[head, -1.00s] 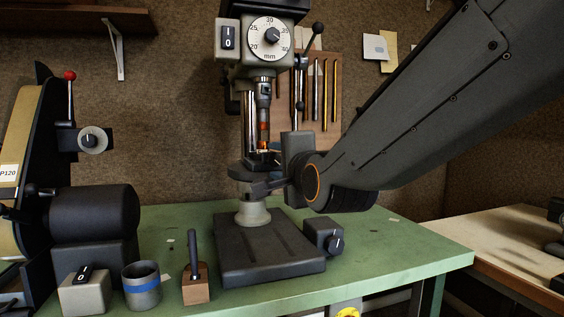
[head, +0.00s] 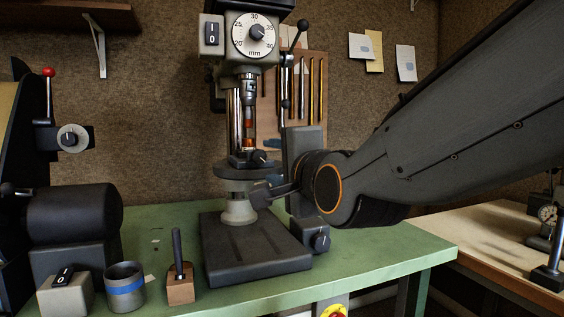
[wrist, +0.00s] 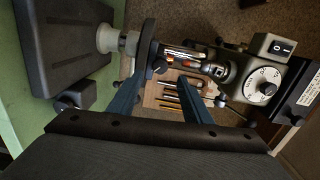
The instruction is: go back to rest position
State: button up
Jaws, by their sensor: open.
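My gripper (wrist: 162,75) is open and empty in the wrist view, its two dark fingers spread apart. In the head view my gripper (head: 268,192) is just right of the drill press column (head: 238,208), in front of the press's lower part. The drill press has a round work table (head: 232,171) and a depth dial (head: 254,34) above. In the wrist view the press lies sideways, with its dial (wrist: 262,86) at the right and its base (wrist: 60,40) at the left. Whether the fingers touch the press cannot be told.
The green bench (head: 375,250) holds a belt grinder (head: 75,215) at the left, a grey cup with a blue band (head: 125,288) and a wooden block with a dark handle (head: 180,285). A pale second bench (head: 490,235) stands at the right. The bench's right end is clear.

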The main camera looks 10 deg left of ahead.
jog(key=shift+s+d, duration=0.1)
jog(key=shift+s, duration=0.05)
jog(key=d+f+n+g+h+p, duration=0.5)
jog(key=d+f+g+h, duration=0.15)
jog(key=d+f, duration=1.2)
jog(key=s+d+f+n+g+h+p, duration=0.1)
jog(key=s+d+f+n+g, duration=0.2)
jog(key=s, duration=0.5)
jog(key=s+d+f+n+g+h+p, duration=0.2)
jog(key=s+d+f+g, duration=0.3)
jog(key=s+d+f, duration=0.3)
jog(key=shift+d+n, duration=0.4)
jog(key=shift+d, duration=0.75)
jog(key=shift+a, duration=0.1)
